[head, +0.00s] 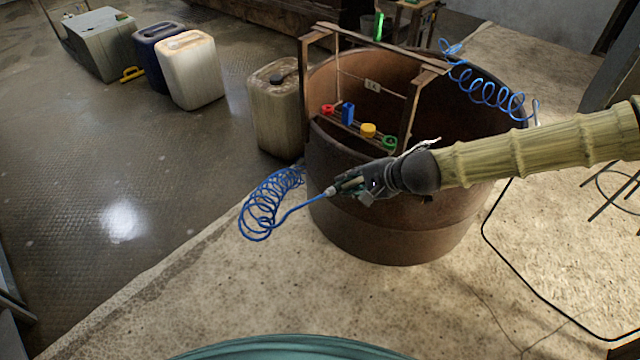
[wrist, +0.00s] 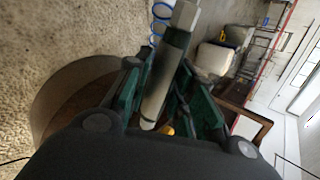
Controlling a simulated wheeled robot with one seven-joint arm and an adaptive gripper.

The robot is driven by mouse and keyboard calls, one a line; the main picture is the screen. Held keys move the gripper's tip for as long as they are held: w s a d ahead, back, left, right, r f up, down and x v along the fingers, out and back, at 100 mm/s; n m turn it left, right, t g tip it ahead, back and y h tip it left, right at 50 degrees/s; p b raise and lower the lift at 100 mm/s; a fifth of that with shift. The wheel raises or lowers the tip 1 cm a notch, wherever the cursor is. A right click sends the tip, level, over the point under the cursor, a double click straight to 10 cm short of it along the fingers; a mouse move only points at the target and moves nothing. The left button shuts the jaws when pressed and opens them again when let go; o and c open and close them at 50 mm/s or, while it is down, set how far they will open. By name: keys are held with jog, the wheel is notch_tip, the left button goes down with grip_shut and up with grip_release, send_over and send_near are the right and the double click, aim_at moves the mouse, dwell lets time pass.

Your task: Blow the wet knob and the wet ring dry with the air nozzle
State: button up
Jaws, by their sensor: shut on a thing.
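My gripper (head: 352,186) is shut on the air nozzle (wrist: 166,82), a pale grey cylinder between dark green fingers. A blue coiled hose (head: 268,205) runs from the nozzle to the left, in front of the brown tub (head: 375,235). Behind and above my gripper, a rail in a wooden frame (head: 408,108) carries a red ring-like part (head: 328,109), a blue block (head: 347,113), a yellow knob (head: 368,130) and a green ring (head: 390,142). A bit of yellow shows below the nozzle in the wrist view (wrist: 167,129). I cannot tell which parts are wet.
A second blue coil (head: 495,92) hangs at the tub's right rim. A dirty canister (head: 272,125) stands close left of the tub, with a white canister (head: 188,75) farther left. A black cable (head: 490,255) lies on the right floor.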

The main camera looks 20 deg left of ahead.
jog(key=s+a+n+g, duration=0.2)
jog(key=s+a, duration=0.2)
jog(key=a, duration=0.3)
jog(key=w+d+f+p, duration=0.1)
jog(key=w+d+f, duration=0.1)
jog(key=w, duration=0.3)
jog(key=shift+w+d, duration=0.15)
jog(key=shift+r, duration=0.1)
dwell(0.3)
jog(key=s+a+r+p, duration=0.2)
jog(key=s+r, duration=0.3)
jog(key=shift+s+p, duration=0.3)
dwell(0.5)
dwell(1.0)
